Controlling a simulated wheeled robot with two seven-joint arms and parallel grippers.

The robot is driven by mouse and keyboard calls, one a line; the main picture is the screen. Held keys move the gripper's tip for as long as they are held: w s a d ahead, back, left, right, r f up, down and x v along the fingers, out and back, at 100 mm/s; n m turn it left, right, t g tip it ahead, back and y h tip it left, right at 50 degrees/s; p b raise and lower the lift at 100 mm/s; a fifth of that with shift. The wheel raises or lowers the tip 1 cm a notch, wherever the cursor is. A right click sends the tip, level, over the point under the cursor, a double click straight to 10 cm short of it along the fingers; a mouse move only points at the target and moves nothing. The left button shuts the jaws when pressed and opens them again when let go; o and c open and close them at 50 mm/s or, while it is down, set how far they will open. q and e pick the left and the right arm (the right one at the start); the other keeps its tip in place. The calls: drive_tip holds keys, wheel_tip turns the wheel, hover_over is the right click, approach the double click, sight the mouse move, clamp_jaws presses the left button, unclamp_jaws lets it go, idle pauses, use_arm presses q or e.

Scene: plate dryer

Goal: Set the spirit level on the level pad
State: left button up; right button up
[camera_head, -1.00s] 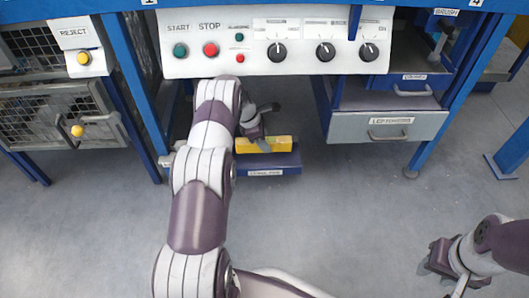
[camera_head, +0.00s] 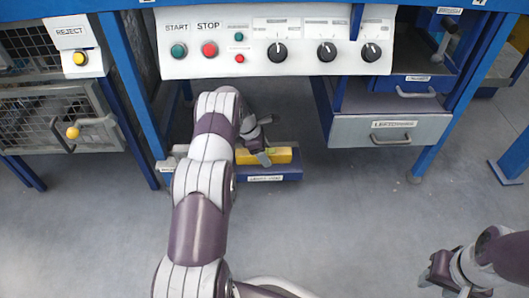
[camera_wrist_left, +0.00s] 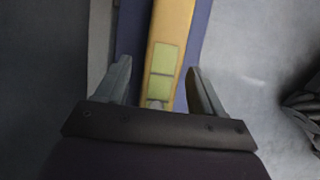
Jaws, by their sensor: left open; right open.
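The yellow spirit level (camera_head: 282,155) lies lengthwise on a low blue block with a white label (camera_head: 264,178), apparently the level pad, under the control panel. My left gripper (camera_head: 264,157) is at the level, its fingers pointing down and partly covering it. In the left wrist view the level (camera_wrist_left: 172,30) with its greenish vials runs between the two open fingers (camera_wrist_left: 160,82), with blue surface (camera_wrist_left: 203,28) on both sides. I cannot tell whether either finger touches it. My right gripper (camera_head: 428,279) is open and empty at the lower right, over the floor.
The white control panel (camera_head: 300,45) with knobs and buttons overhangs the block. A grey drawer (camera_head: 350,130) stands to the right, and blue frame legs (camera_head: 130,90) to the left. A wire-mesh reject cage (camera_head: 35,115) is at far left. The grey floor in front is clear.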

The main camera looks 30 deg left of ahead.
use_arm(q)
drive_tip(key=p+v, duration=0.3)
drive_tip(key=shift+w+d+r, duration=0.1)
drive_tip(key=shift+r, duration=0.25)
drive_tip(key=shift+s+a+r+p, duration=0.2)
drive_tip(key=shift+s+a+p, duration=0.35)
drive_tip(key=shift+a+p, duration=0.35)
drive_tip(key=s+a+p, duration=0.3)
drive_tip(key=s+a, duration=0.2)
drive_tip(key=a, duration=0.3)
drive_tip(key=shift+s+a+f+p, duration=0.2)
drive_tip(key=shift+a+f+p, duration=0.15)
drive_tip(key=shift+f, duration=0.15)
drive_tip(key=shift+r, duration=0.1)
